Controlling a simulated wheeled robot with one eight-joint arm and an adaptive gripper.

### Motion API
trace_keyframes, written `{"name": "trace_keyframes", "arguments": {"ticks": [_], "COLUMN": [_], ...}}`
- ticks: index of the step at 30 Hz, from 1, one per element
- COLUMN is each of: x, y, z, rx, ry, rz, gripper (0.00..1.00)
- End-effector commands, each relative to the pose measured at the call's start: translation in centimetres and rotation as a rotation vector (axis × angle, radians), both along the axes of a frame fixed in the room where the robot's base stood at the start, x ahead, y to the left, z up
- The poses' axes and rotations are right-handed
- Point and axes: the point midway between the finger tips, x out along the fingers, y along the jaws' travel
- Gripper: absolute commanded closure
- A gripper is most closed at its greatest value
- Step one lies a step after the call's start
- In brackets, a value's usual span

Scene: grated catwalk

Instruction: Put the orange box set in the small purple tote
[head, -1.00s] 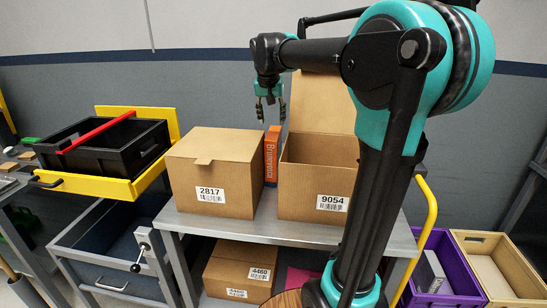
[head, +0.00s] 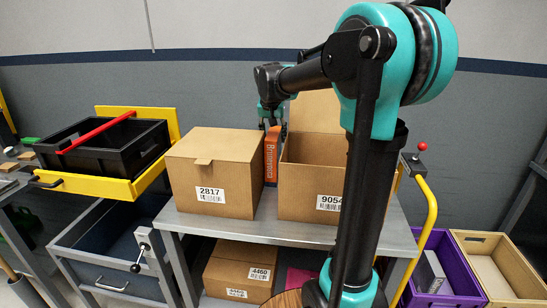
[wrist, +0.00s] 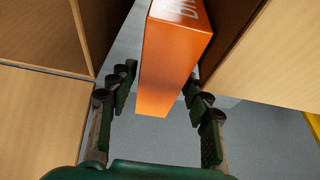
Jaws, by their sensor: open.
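The orange box set (head: 271,156) stands upright on the metal cart top, in the narrow gap between two cardboard boxes. In the wrist view the orange box set (wrist: 172,60) lies between my gripper's spread fingers, with space on both sides. My gripper (head: 271,125) is open at the top of the box set in the head view; its fingers also show in the wrist view (wrist: 158,105). The small purple tote (head: 455,262) is at the lower right and holds a grey-white box (head: 431,270).
A closed cardboard box labelled 2817 (head: 213,178) is left of the gap, and an open one labelled 9054 (head: 309,192) is right of it. A wooden crate (head: 512,270) stands beside the tote. A yellow cart handle (head: 430,215) rises between cart and tote.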

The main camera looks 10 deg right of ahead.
Motion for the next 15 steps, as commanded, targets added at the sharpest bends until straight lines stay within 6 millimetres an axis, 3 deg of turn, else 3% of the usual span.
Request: {"name": "trace_keyframes", "arguments": {"ticks": [15], "x": [-0.01], "y": [-0.01], "z": [-0.43], "rx": [0.000], "ry": [0.000], "rz": [0.000], "gripper": [0.51]}}
